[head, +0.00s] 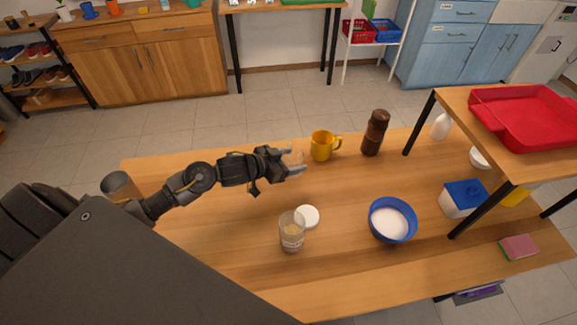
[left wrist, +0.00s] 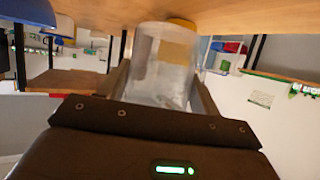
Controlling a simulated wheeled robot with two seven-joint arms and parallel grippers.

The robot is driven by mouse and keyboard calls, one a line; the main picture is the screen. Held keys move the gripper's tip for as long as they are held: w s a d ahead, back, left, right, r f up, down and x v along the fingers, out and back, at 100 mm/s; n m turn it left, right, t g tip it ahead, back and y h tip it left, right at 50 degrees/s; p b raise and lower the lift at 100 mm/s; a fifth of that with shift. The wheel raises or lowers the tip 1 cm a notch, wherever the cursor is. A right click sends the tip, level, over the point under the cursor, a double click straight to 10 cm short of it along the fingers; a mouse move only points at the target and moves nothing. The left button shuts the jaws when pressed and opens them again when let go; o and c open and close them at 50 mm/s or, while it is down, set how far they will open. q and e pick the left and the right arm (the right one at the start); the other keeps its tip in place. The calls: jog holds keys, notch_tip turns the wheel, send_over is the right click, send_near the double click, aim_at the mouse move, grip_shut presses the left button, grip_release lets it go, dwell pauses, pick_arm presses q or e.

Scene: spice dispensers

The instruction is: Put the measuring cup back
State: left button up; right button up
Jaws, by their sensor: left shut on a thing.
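My left gripper (head: 295,161) is over the wooden table, reaching in from the left beside the yellow mug. In the left wrist view its fingers (left wrist: 160,85) are shut on a clear, see-through cup (left wrist: 160,65), which looks like the measuring cup and seems empty. In the head view the cup is barely visible between the fingers. A clear jar (head: 292,233) with some contents stands nearer on the table, with a round white lid (head: 307,216) beside it. My right gripper is not in view.
The yellow mug (head: 321,146) stands just right of the gripper, with a brown grinder (head: 375,133) beyond it. A blue bowl of white powder (head: 392,220) is on the right. A raised shelf (head: 455,101) bears a red tray (head: 525,117). The table's left middle is clear.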

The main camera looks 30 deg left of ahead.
pick_arm(q)
jog(key=shift+w+a+f, duration=0.4)
jog(key=shift+a+f, duration=0.15)
jog(key=shift+f, duration=0.25)
notch_tip(320, 180, down, 3)
jog(key=shift+a+r+p, duration=0.1)
jog(key=shift+a+p, duration=0.05)
jog(key=shift+p, duration=0.2)
jog(key=shift+f, duration=0.3)
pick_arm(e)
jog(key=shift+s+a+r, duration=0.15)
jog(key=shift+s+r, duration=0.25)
pick_arm(q)
jog(key=shift+f, duration=0.15)
jog(key=o, duration=1.1)
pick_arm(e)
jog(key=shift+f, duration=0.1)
